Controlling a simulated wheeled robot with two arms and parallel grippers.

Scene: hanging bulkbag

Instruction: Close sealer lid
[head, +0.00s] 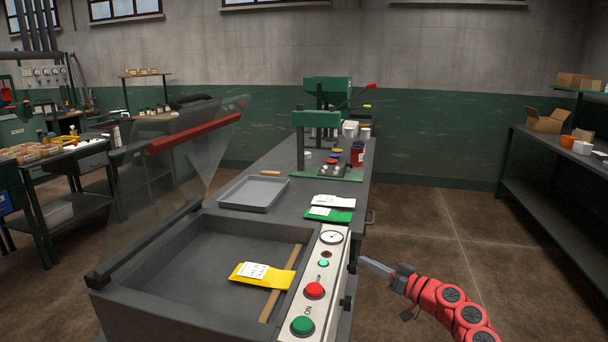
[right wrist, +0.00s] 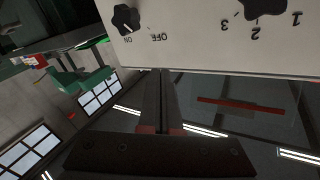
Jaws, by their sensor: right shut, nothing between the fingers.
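The sealer (head: 135,300) is a dark grey box with a sunken chamber at the front left of the head view. Its clear lid (head: 150,190) stands open, tilted up on the left side, with a red handle bar (head: 195,133) along its raised edge. A yellow packet (head: 262,275) with a white label lies in the chamber, across the tan strip (head: 281,285). My right gripper (head: 364,264) is shut and empty, just right of the control panel (head: 330,262). In the right wrist view its fingers (right wrist: 161,75) point at the panel's knobbed side (right wrist: 200,35). My left gripper is out of view.
A grey tray (head: 253,193), a green packet (head: 328,214) and a white packet (head: 333,200) lie on the bench behind the sealer. A green press (head: 318,118) stands further back. A shelf (head: 560,165) stands at the right, with open floor before it.

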